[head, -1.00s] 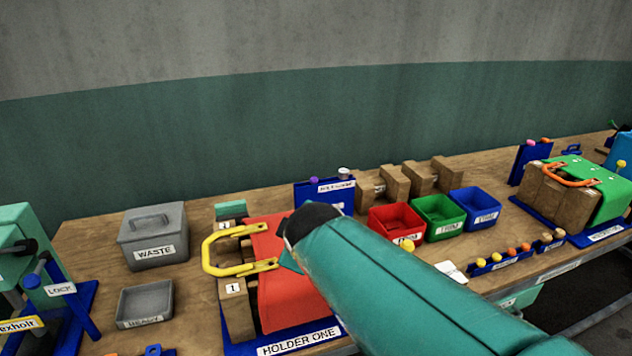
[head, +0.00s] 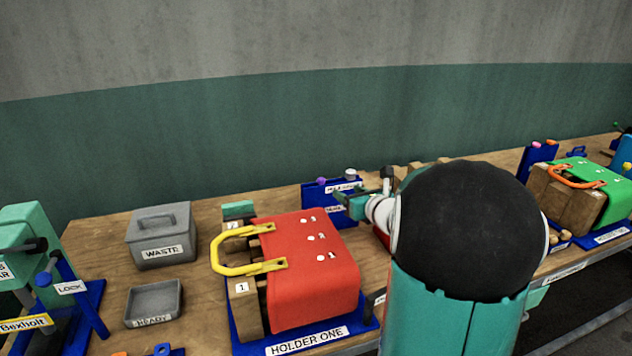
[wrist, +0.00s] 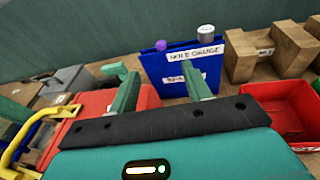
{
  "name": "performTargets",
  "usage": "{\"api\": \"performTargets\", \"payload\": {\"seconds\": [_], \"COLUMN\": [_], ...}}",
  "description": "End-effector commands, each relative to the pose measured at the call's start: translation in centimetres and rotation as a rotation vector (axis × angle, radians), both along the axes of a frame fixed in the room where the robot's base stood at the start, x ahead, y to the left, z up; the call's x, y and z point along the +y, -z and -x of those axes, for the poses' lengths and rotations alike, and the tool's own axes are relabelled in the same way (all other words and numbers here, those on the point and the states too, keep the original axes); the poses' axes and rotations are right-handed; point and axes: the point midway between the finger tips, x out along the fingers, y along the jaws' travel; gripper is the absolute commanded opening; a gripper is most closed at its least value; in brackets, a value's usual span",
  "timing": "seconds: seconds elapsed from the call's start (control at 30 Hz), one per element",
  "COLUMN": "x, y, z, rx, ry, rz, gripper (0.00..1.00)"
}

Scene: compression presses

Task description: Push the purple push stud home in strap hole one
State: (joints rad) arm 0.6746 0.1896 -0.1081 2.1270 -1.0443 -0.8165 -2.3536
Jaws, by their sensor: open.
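The purple push stud (head: 321,181) sits on top of the blue hole gauge stand (head: 318,196) behind the red bag. It also shows in the wrist view (wrist: 160,45), ahead between my two fingers and beyond their tips. My gripper (wrist: 160,68) is open and empty, facing the blue stand. In the head view my gripper (head: 362,190) is just right of the stud, partly hidden by my arm. The red strap or bag (head: 310,290) stands in holder one, with white marks numbered 1, 2 and 3 on top. Strap hole one (head: 321,258) is the nearest mark.
A metal-grey knob (wrist: 206,32) tops the stand's right end, close to the stud. A yellow handle (head: 217,255) sticks out left of the red bag. Wooden blocks (wrist: 275,52) and a red bin (wrist: 280,105) are right of the stand. A grey waste box (head: 162,235) is further left.

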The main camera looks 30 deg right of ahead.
Motion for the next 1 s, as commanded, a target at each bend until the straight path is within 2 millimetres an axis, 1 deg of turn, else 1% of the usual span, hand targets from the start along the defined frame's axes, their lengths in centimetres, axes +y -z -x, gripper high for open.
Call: {"api": "performTargets", "payload": {"seconds": [0.07, 0.17, 0.27, 0.5, 0.6, 0.77, 0.87, 1.0], "x": [-0.3, -0.3, -0.4, -0.6, -0.7, -0.7, -0.9, -1.1], "y": [0.5, 0.7, 1.1, 2.0, 2.2, 2.4, 2.8, 3.2], "z": [0.0, -0.6, -2.1, -6.6, -7.8, -8.9, -10.1, -12.3], "rx": [-0.002, -0.004, -0.004, -0.004, -0.004, -0.005, -0.004, -0.004], "ry": [-0.028, -0.045, -0.046, -0.045, -0.044, -0.044, -0.043, -0.044], "rz": [0.044, 0.069, 0.068, 0.067, 0.067, 0.067, 0.065, 0.065], "gripper": [0.49, 0.49, 0.49, 0.49, 0.49, 0.49, 0.49, 0.49]}}
